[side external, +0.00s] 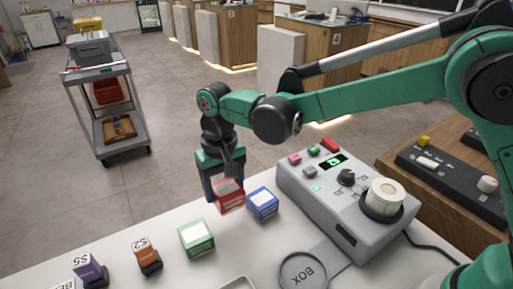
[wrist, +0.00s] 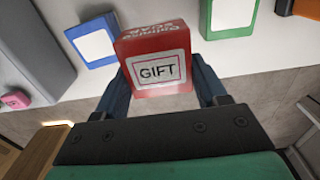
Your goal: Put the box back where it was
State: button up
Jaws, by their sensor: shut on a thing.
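My gripper (side external: 224,190) is shut on a red box (side external: 229,196). In the wrist view the red box (wrist: 157,62) has a white label reading GIFT and sits between the two fingers of my gripper (wrist: 160,85). In the side view the box is at the counter's far edge, between and behind a blue box (side external: 262,204) and a green box (side external: 197,238). I cannot tell whether its underside touches the counter. A round pad marked BOX (side external: 303,271) lies at the front of the counter with nothing on it.
A grey device (side external: 345,205) with buttons, a dial and a white cylinder stands to the right. An orange box (side external: 146,256) and a purple box (side external: 90,271) stand at the left. A grey cart (side external: 103,115) is on the floor behind. Bare counter lies around the green box.

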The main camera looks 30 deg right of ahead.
aim_at(228, 217)
jog(key=shift+f, duration=2.65)
jog(key=shift+f, duration=0.1)
jog(key=o, duration=1.1)
jog(key=shift+o, duration=0.2)
